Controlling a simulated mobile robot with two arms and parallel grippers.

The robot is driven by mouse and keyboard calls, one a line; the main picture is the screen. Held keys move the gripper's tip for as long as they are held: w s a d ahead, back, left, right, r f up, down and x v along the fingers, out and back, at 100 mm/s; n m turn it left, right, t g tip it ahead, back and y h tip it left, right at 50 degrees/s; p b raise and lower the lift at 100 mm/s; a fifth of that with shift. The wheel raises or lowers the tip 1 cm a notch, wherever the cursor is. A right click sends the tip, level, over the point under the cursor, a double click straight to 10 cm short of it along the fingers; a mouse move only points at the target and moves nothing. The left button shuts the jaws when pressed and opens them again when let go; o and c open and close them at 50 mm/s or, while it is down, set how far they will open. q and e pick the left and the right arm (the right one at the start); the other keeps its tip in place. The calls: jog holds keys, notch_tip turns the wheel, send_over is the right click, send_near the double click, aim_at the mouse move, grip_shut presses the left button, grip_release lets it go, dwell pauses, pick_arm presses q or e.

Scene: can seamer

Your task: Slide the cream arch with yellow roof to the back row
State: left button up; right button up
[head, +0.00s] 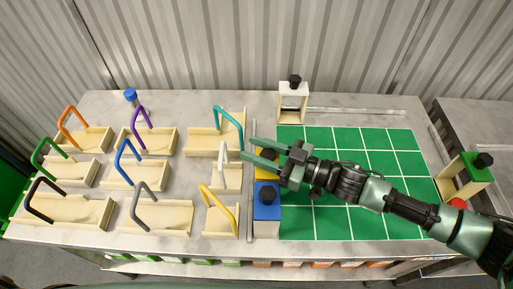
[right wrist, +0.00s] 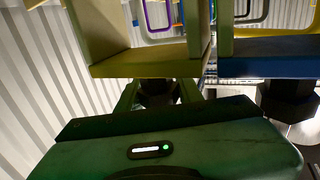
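The cream arch with yellow roof (head: 264,173) stands at the left edge of the green grid, just behind the blue-roofed arch. My right gripper (head: 246,147) reaches over it from the right and hides much of its top. In the right wrist view, which looks upside down, the yellow roof (right wrist: 150,66) spans two cream legs. A dark knob (right wrist: 158,91) on the roof lies between my right gripper's fingers (right wrist: 160,96). Whether the fingers press on the knob is not clear. My left gripper is not in view.
The blue-roofed arch (head: 266,212) stands close in front; it also shows in the right wrist view (right wrist: 270,68). A white arch (head: 293,103) stands at the back by a rail. A green arch (head: 466,181) stands at the right. Several handled trays fill the left. The green grid (head: 330,225) is clear.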

grip_shut()
dwell(1.1)
